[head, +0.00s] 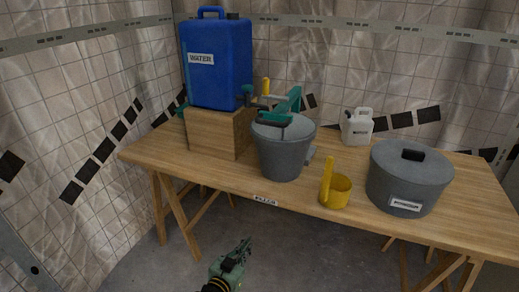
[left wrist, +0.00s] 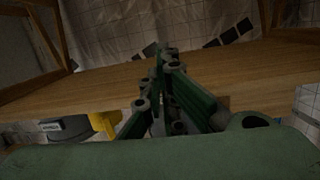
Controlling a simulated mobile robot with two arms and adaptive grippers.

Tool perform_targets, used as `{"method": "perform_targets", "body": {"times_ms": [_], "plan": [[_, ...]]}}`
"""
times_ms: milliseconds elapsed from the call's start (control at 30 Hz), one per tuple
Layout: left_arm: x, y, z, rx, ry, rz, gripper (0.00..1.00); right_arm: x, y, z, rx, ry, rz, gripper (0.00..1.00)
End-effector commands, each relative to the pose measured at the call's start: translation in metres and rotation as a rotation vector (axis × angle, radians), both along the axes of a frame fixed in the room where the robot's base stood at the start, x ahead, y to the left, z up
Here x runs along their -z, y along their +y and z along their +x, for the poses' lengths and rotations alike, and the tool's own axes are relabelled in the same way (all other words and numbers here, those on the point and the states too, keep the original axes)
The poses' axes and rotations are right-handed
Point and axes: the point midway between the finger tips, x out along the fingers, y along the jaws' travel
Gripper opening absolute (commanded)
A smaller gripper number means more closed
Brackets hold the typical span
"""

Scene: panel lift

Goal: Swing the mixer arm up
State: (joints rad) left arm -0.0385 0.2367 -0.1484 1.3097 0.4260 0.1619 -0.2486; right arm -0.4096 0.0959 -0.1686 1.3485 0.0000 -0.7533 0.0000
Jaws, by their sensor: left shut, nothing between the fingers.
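The teal mixer arm (head: 283,112) lies across the top of a grey bucket (head: 282,152) on the table. It looks low, close over the bucket's rim; its pivot and lower parts are partly hidden by the bucket. My left gripper (head: 245,246) is in front of the table's front edge, apart from the mixer, with its fingers together and nothing between them. In the left wrist view, the fingers (left wrist: 166,58) point towards the wooden table edge. I do not see my right gripper.
The wooden table (head: 160,155) also holds a blue water container (head: 218,70) on a wooden box (head: 212,133), a yellow scoop (head: 338,192), a lidded grey pot (head: 408,180) and a white jug (head: 357,128). The floor in front is clear.

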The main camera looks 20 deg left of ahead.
Motion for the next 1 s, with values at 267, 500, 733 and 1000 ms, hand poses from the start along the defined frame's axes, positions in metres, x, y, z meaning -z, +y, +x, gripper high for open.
{"method": "perform_targets", "body": {"times_ms": [267, 500, 733, 1000], "plan": [[-0.197, 0.012, 0.045, -0.016, -0.544, -0.057, 0.00, -0.016, 0.005, 0.038, 0.008, -0.039, 0.005, 0.40], [-0.269, 0.015, 0.032, -0.022, -0.728, -0.087, 0.00, -0.033, 0.006, 0.047, 0.010, -0.050, 0.006, 0.40], [-0.276, 0.015, 0.031, -0.023, -0.741, -0.089, 0.00, -0.037, 0.006, 0.048, 0.010, -0.050, 0.006, 0.40], [-0.281, 0.015, 0.038, -0.023, -0.741, -0.088, 0.00, -0.037, 0.007, 0.048, 0.010, -0.051, 0.006, 0.40]]}}
